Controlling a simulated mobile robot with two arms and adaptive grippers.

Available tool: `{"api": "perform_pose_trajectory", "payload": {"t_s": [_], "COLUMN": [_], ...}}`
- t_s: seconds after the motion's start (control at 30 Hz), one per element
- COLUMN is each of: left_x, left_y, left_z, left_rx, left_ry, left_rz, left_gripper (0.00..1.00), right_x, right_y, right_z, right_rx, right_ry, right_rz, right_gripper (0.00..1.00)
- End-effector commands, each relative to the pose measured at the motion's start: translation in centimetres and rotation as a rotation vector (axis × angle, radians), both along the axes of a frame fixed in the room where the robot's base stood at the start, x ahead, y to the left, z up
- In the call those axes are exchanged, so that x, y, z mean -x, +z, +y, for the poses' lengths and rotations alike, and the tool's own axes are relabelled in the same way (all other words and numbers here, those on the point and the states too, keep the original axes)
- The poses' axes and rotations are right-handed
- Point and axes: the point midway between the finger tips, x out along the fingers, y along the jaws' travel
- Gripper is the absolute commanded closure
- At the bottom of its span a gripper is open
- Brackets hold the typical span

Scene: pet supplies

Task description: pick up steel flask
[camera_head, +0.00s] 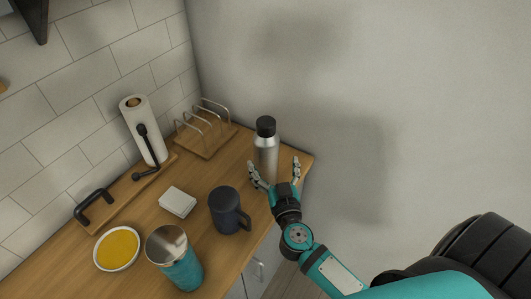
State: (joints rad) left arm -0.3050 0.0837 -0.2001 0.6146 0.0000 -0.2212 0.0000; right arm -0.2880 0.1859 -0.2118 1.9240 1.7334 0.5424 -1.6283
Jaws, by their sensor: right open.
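The steel flask (266,152) stands upright on the wooden counter near its right end, silver with a black cap. My right gripper (273,168) is open, with its fingers spread on the near side of the flask. One finger is by the flask's lower left and the other is to its right. I cannot tell whether either finger touches it. The flask's base is partly hidden behind the gripper. My left gripper does not show.
A dark mug (226,211) stands left of my right gripper, close to it. A teal tumbler (177,265), a yellow-filled bowl (117,248), a white box (177,201), a paper towel roll (144,130) and a wire rack (207,129) stand on the counter (213,177). A grey wall rises behind.

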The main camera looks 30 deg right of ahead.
Motion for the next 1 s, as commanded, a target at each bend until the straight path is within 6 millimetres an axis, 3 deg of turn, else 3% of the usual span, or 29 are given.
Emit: {"api": "perform_pose_trajectory", "payload": {"t_s": [0.2, 0.6, 0.87, 1.0], "left_x": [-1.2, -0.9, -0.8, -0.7], "left_y": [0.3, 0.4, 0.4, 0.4], "left_z": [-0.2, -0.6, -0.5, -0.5], "left_rx": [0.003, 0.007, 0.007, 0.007], "left_ry": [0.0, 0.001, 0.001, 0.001], "left_rz": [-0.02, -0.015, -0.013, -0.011], "left_gripper": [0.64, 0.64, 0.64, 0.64], "right_x": [-1.8, -6.6, -6.9, -6.9], "right_y": [0.0, -0.3, -0.3, -0.3], "right_z": [-0.5, -1.1, -1.2, -1.2], "right_rx": [0.001, 0.0, 0.0, 0.0], "right_ry": [0.001, 0.001, 0.001, 0.001], "right_rz": [0.0, 0.0, 0.001, 0.001], "right_gripper": [0.04, 0.04, 0.04, 0.19]}}
